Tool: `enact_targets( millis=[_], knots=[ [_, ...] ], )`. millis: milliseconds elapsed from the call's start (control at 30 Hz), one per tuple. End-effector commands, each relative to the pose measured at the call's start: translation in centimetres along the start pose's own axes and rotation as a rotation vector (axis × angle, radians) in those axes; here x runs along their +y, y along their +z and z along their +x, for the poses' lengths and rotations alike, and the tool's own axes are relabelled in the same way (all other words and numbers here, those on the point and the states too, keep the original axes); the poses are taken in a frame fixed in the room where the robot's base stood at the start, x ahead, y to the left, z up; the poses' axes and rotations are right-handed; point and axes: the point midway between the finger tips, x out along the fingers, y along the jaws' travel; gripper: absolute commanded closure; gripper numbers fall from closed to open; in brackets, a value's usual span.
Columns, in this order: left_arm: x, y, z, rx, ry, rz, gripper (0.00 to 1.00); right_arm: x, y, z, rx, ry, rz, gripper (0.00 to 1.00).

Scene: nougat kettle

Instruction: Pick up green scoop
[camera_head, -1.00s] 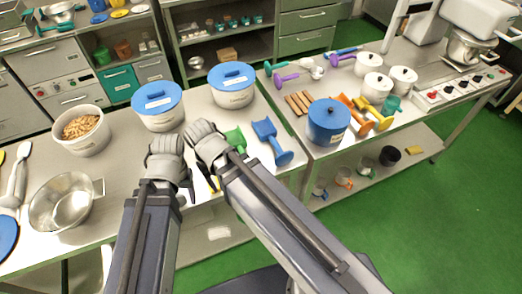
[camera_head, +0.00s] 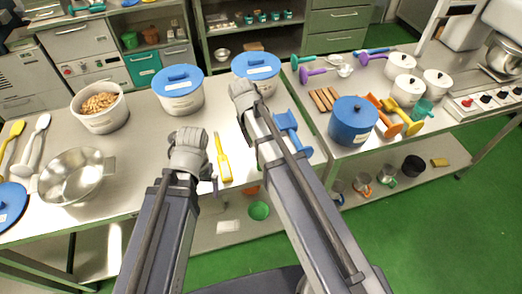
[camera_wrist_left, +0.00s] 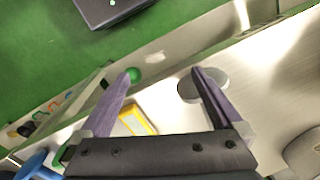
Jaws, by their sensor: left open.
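In the head view the green scoop is almost wholly hidden behind my right gripper and forearm. In the left wrist view a bit of the green scoop (camera_wrist_left: 75,138) shows at lower left, beside the left finger. My left gripper (camera_wrist_left: 163,76) is open, its two purple-grey fingers apart with nothing between them. In the head view my left gripper (camera_head: 208,180) is near the table's front edge, left of a yellow-handled tool (camera_head: 223,158). My right gripper (camera_head: 245,98) is further back, in front of a blue-lidded tub; its jaws cannot be made out.
A blue scoop (camera_head: 291,132) lies right of my right forearm. Blue-lidded tubs (camera_head: 179,90) stand behind, and a steel pan (camera_head: 75,176) is at left. A green bowl (camera_head: 259,211) is on the lower shelf. The table is bare between tubs and left gripper.

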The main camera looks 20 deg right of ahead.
Motion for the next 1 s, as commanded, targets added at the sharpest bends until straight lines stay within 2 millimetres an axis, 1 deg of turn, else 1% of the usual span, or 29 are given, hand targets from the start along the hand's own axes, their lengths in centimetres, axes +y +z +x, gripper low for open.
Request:
enact_targets(
  millis=[167, 400, 533, 633, 833, 867, 1000],
  knots=[
    [0.1, 0.0, 0.8, 0.000, 0.000, 0.000, 0.00, 0.0, -0.1, 0.8, 0.000, 0.000, 0.000, 0.34],
    [0.3, -0.2, 3.6, 0.000, 0.000, 0.000, 0.00, 0.1, -0.3, 3.7, 0.000, 0.000, 0.000, 0.34],
    [0.5, -0.3, 4.9, 0.000, 0.000, 0.000, 0.00, 0.1, -0.3, 5.0, 0.000, 0.000, 0.000, 0.34],
    [0.5, -0.3, 5.1, 0.000, 0.000, 0.000, 0.00, 0.2, -0.3, 5.3, 0.000, 0.000, 0.000, 0.34],
    [0.5, -0.3, 4.9, 0.000, 0.000, 0.000, 0.00, 0.2, -0.3, 5.1, 0.000, 0.000, 0.000, 0.34],
    [0.5, -0.3, 4.9, 0.000, 0.000, 0.000, 0.00, 0.2, -0.3, 5.1, 0.000, 0.000, 0.000, 0.37],
    [0.5, -0.3, 4.9, 0.000, 0.000, 0.000, 0.00, 0.2, -0.3, 5.1, 0.000, 0.000, 0.000, 0.52]
  ],
)
